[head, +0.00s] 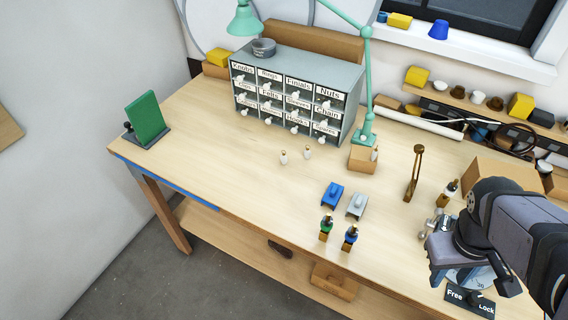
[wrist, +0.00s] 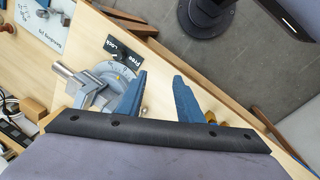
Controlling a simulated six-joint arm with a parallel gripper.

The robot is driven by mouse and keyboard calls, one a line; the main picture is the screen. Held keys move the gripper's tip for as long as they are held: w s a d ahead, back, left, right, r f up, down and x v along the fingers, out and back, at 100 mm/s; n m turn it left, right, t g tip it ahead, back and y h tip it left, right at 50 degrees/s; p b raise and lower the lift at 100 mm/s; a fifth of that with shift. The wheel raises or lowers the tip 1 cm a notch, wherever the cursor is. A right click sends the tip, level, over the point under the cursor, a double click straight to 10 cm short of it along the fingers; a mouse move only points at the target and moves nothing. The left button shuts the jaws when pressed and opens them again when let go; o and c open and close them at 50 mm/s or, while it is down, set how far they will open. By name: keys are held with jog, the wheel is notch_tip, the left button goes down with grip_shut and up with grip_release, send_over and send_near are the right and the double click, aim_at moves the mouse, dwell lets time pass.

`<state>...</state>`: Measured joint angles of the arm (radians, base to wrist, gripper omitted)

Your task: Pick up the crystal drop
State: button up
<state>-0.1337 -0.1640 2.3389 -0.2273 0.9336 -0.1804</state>
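I cannot pick out the crystal drop with certainty. Two small pale pieces with gold tops, a left one (head: 283,157) and a right one (head: 307,152), stand on the open table in front of the drawer cabinet. They are too small to tell what they are. My gripper (wrist: 160,78) is open in the wrist view, its two blue fingers well apart with nothing held between the tips. It is over the table's front right, by the grey vise (wrist: 98,84). In the head view my arm hides part of this area.
A Free/Lock plate (head: 470,302) lies at the front edge. Blue (head: 332,195) and grey (head: 357,206) blocks and two small bottles, green (head: 326,228) and blue (head: 350,238), stand mid-table. A labelled drawer cabinet (head: 295,95) stands behind. The table's left half is mostly clear.

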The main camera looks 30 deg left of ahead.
jog(key=w+a+f+n+t+h+b, duration=0.1)
jog(key=w+a+n+t+b, duration=0.4)
jog(key=w+a+n, duration=0.45)
jog(key=w+a+f+n+t+h+b, duration=0.2)
jog(key=w+a+n+t+b, duration=0.2)
jog(key=w+a+n+b, duration=0.55)
jog(key=a+r+n+t+y+b, duration=0.2)
jog(key=a+n+t+y+b, duration=0.25)
jog(key=a+n, duration=0.8)
jog(key=a+r+n+t+y+b, duration=0.25)
jog(key=a+n+y, duration=0.3)
jog(key=a, duration=1.35)
jog(key=n, duration=0.1)
send_near(284, 157)
jog(key=w+a, duration=0.2)
jog(key=shift+w+a+r+t+h, duration=0.25)
jog(key=shift+w+r+t+h, duration=0.05)
jog(key=shift+w+r, duration=0.1)
jog(key=shift+d+r+p+x, duration=0.15)
jog(key=shift+p+x, duration=0.5)
jog(key=shift+x, duration=0.8)
jog(key=shift+d+r+p+x, duration=0.15)
jog(key=shift+p+x, duration=0.5)
jog(key=shift+x, duration=1.6)
jog(key=shift+f, duration=0.15)
grip_shut()
